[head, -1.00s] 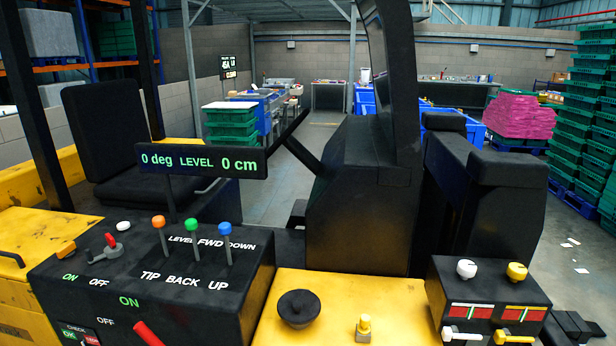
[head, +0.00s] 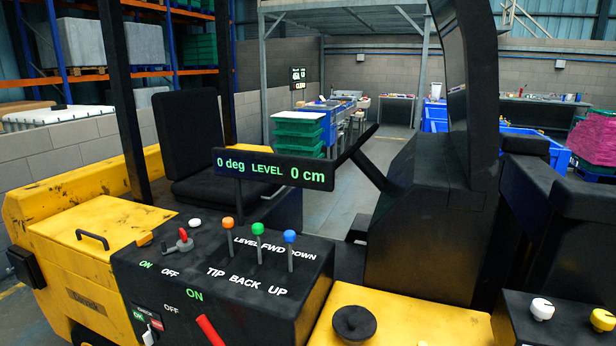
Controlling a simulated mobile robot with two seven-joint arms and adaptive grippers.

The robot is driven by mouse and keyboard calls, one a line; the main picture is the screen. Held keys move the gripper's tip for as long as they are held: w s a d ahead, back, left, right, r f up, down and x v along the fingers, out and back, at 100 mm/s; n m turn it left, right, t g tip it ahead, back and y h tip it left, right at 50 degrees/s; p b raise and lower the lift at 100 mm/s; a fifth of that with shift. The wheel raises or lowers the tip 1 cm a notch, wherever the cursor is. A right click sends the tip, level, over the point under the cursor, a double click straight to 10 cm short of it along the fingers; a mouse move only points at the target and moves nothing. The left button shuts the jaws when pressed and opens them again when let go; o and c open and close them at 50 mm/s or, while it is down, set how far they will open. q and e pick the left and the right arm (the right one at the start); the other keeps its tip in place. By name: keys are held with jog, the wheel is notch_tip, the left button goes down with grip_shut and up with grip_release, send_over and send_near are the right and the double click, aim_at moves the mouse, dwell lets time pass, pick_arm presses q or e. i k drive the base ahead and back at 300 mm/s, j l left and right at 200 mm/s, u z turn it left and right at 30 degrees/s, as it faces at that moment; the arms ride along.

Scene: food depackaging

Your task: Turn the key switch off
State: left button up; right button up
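A small switch with a red knob and a grey lever (head: 181,240) stands on top of the black control console (head: 225,255) of a yellow vehicle, behind printed ON and OFF labels. It appears to be the key switch; the lever leans toward the left, but its exact setting is hard to tell. An orange piece (head: 144,239) sits just left of it. Another ON and OFF pair lies nearer, beside a red lever (head: 210,330). Neither of my grippers is in view.
Orange (head: 228,223), green (head: 258,229) and blue (head: 290,237) topped levers stand right of the switch. A display (head: 272,169) reading 0 deg LEVEL 0 cm rises behind them. A black round knob (head: 354,323) is at the front. A black seat (head: 188,133) stands behind the console.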

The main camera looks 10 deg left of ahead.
aim_at(182, 248)
jog(key=u, duration=1.25)
